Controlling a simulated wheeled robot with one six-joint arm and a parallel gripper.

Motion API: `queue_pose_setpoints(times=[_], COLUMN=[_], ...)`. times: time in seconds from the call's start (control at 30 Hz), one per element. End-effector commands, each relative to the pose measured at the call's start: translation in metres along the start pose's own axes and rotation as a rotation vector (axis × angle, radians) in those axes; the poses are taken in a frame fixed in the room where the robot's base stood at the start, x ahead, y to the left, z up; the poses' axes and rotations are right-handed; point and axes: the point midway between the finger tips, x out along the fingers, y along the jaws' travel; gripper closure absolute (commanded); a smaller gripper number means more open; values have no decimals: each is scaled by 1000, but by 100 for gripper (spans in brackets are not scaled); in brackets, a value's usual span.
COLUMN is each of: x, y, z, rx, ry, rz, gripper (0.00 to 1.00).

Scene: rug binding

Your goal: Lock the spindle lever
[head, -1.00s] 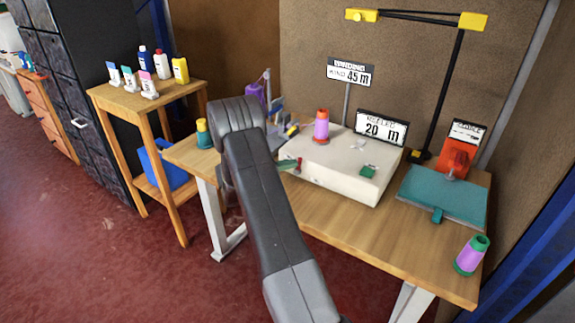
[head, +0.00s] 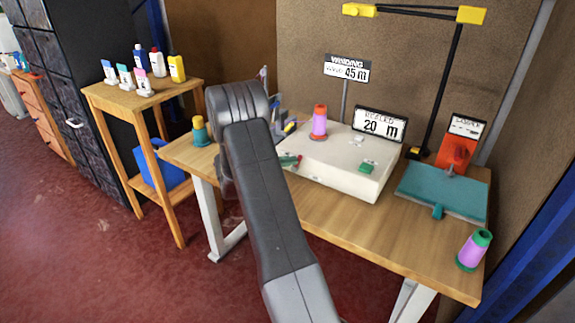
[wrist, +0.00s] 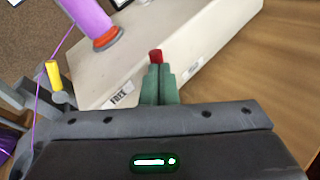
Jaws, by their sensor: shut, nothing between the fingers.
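The spindle lever shows as a red knob (wrist: 155,56) in the wrist view, at the front side of the white winder box (wrist: 185,35). A label reading FREE (wrist: 122,96) is left of the knob, and a second, unreadable label (wrist: 193,68) is to its right. My gripper (wrist: 160,72) has its green fingers shut and empty, just short of the knob. I cannot tell whether they touch it. In the head view the red knob (head: 298,162) is beside my fingertips (head: 289,160). The lever's lower part is hidden behind the fingers.
A purple thread cone (head: 320,121) stands on the box, with a 20 m display (head: 379,124) behind. A teal plate (head: 445,190) and another cone (head: 474,250) are at the table's right. The table front (head: 340,225) is clear. A bottle stand (head: 140,93) is left.

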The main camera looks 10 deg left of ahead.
Motion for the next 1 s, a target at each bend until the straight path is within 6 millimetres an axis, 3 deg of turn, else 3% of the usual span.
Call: queue_pose_setpoints(times=[1.0], x=[27], y=[-40], z=[-7], rx=[752], ry=[498], rz=[0], gripper=[100])
